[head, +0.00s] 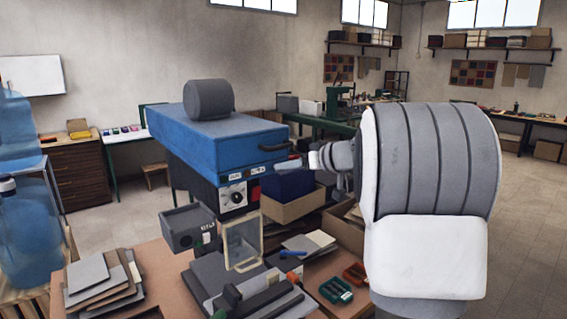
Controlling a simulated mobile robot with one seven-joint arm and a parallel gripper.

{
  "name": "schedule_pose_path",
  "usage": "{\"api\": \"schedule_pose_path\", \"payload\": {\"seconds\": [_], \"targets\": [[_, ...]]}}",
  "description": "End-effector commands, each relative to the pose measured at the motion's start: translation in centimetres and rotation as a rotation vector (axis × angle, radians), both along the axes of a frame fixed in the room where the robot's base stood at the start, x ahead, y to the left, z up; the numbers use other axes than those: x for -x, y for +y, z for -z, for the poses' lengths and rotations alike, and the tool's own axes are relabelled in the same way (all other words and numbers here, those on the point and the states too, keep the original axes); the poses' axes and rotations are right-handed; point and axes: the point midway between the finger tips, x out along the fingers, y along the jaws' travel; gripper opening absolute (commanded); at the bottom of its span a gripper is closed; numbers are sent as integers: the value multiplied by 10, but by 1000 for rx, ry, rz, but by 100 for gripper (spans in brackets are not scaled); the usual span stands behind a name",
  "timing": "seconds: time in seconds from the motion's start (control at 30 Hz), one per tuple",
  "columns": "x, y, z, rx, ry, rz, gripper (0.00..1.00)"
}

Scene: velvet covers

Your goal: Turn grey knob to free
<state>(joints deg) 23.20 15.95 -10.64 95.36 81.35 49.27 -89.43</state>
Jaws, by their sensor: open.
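A blue press-like machine (222,145) stands on the brown workbench, with a large grey cylinder (209,99) on top. A round dial (234,196) with a pale face is on its dark front panel, under small white labels. A grey box (187,228) with small markings sits at its lower left. I cannot tell which of these parts is the grey knob, or read its setting. My gripper (290,165) is right of the dial, in front of the machine's right side and apart from the dial. It looks empty; its fingers are small and partly hidden by my arm.
A cardboard box (290,205) with dark cloth stands close right of the dial. A clear framed panel (242,244) stands below it. Open floor is at the right.

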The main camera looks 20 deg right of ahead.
Motion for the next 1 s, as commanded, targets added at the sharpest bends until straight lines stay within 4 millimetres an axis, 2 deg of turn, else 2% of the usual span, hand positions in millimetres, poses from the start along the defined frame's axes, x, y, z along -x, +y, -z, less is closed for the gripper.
{"api": "schedule_pose_path", "payload": {"seconds": [0.1,0.2,0.57,0.67,0.9,0.93,1.0], "targets": [[-15,5,6,0,2,-1,62],[-23,8,9,0,0,-1,62],[-27,9,12,0,0,0,62],[-27,9,12,-1,0,0,48],[-27,9,12,0,0,0,4],[-27,9,12,0,0,0,0],[-27,9,12,0,0,0,0]]}}
